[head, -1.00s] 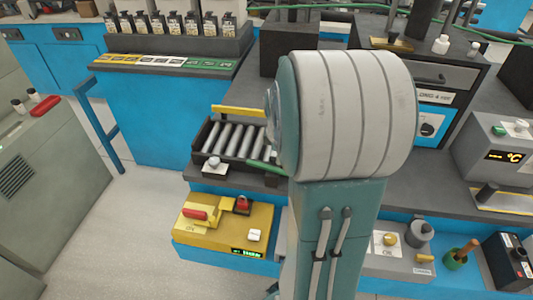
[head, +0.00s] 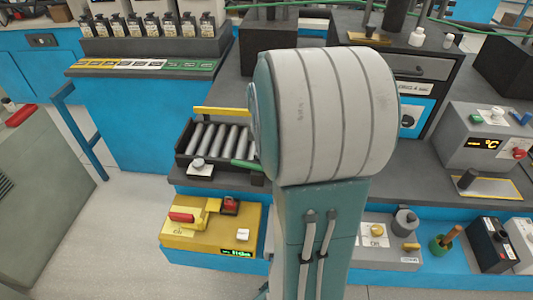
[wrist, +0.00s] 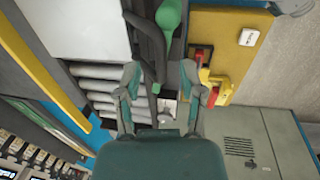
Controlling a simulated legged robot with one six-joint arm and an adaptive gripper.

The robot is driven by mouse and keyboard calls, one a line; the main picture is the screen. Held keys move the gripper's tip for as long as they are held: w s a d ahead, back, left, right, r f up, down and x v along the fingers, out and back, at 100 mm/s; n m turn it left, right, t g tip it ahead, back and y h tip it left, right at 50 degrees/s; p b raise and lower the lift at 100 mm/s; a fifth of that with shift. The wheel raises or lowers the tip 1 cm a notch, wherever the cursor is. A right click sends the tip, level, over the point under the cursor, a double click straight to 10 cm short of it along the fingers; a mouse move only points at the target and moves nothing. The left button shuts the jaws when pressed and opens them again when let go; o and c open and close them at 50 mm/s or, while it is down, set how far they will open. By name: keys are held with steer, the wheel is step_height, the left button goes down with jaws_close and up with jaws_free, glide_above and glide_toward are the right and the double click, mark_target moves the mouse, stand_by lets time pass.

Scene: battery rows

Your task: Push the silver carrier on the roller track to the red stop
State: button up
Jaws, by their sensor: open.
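The roller track (head: 221,139) has grey metal rollers in a dark frame. In the head view my arm hides its right part. In the wrist view its rollers (wrist: 97,85) lie left of my gripper (wrist: 160,68), which is open with nothing visible between its fingers. A flat pale silver block (wrist: 88,28), apparently the carrier, sits above the rollers in that view, left of the fingers. It is hidden in the head view. A green handle (head: 246,164) is at the track's near side and also shows in the wrist view (wrist: 170,16). I cannot make out the red stop.
A yellow box (head: 212,228) with red parts stands in front of the track. A yellow bar (head: 222,111) runs behind it. A white-knobbed block (head: 199,168) is at its front left corner. Battery rows (head: 150,25) stand at the back left, a temperature unit (head: 487,144) at right.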

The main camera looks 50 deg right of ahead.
step_height(320, 180, up, 10)
steer(key=s+a, duration=0.1)
steer(key=shift+a+r, duration=0.2)
steer(key=shift+r, duration=0.05)
steer(key=shift+s, duration=0.1)
